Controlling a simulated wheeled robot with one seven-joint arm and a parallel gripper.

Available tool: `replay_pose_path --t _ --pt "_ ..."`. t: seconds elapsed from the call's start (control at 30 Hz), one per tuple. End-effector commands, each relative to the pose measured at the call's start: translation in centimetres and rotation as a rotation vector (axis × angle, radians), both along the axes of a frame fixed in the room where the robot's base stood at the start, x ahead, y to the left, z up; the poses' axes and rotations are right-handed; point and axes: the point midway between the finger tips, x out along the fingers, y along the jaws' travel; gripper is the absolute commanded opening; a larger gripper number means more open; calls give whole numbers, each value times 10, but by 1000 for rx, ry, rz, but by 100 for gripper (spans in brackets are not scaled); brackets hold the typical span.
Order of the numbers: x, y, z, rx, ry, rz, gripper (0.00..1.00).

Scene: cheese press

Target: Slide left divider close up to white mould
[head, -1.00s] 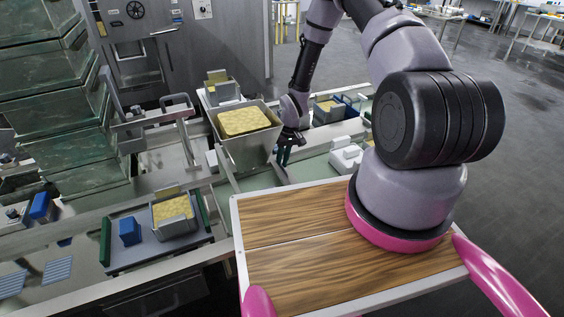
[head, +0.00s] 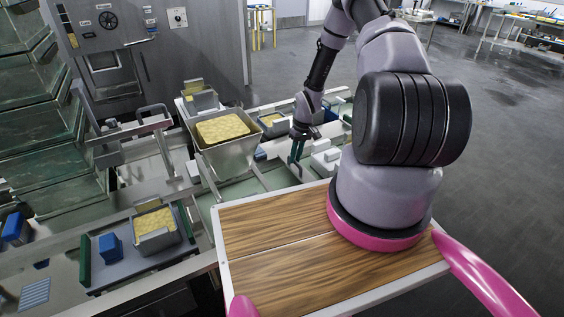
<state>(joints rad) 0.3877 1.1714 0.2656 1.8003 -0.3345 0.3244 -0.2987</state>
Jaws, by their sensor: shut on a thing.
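In the head view the white mould (head: 325,160) stands on the bench behind the wooden board, just right of my gripper (head: 298,150). My gripper points down and is shut on a dark green upright plate, which I take to be the left divider (head: 295,160). Only a narrow part of the divider shows beneath the fingers. The divider stands left of the white mould, with what looks like a small gap between them. My arm and gripper hide part of this area.
A metal hopper with a yellow block (head: 222,129) stands left of my gripper. A tray (head: 125,268) at the lower left holds a blue block (head: 110,247) and a metal mould with yellow content (head: 155,228). Blue and yellow items sit behind my gripper.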

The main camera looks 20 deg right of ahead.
Motion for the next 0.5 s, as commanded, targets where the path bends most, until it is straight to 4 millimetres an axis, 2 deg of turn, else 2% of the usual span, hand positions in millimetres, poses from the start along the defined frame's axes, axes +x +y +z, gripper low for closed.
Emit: replay_pose_path --t 0.1,0.2,0.5 --pt "3 -15 0 0 -1 -1 0" --pt "4 -20 0 0 0 0 0" --pt "5 -22 0 0 0 1 0"
